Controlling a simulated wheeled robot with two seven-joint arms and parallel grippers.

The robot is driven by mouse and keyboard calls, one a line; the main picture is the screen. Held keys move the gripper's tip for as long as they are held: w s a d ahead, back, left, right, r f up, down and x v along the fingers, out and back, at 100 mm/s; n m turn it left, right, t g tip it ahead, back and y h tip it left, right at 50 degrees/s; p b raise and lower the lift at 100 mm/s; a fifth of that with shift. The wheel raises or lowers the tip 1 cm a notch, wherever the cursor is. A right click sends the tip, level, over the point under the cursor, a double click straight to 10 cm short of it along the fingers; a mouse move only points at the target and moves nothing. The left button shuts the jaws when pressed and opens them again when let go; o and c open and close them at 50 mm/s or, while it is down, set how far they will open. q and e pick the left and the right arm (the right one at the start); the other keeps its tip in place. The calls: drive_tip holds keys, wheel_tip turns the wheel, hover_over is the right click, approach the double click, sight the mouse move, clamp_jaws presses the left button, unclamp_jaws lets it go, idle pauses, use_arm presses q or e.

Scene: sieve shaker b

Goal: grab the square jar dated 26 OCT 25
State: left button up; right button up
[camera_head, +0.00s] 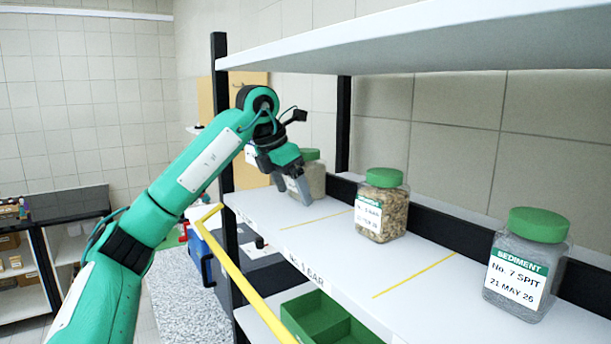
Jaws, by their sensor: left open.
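My left gripper (291,190) is open at the far left end of the white shelf, in front of a green-lidded jar (316,178) of pale contents. The gripper hides most of that jar and its label, so I cannot read its date. I cannot tell whether the fingers touch it. A square jar (381,207) with brown coarse contents stands mid-shelf; its small label is hard to read. A square jar of grey sediment (518,270) stands at the right, labelled No. 7 SPIT, 21 MAY 26. My right gripper is not in view.
The white shelf (340,262) has yellow dividing lines, with bare room between the jars. An upper shelf board (430,38) hangs above. A yellow rail (246,290) runs along the front. A green bin (325,318) sits below. A black post (222,120) stands left.

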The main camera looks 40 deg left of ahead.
use_arm(q)
drive_tip(key=shift+w+d, duration=0.15)
drive_tip(key=shift+w, duration=0.05)
drive_tip(key=c, duration=1.4)
drive_tip(key=shift+o, duration=0.2)
drive_tip(key=shift+r, duration=0.15)
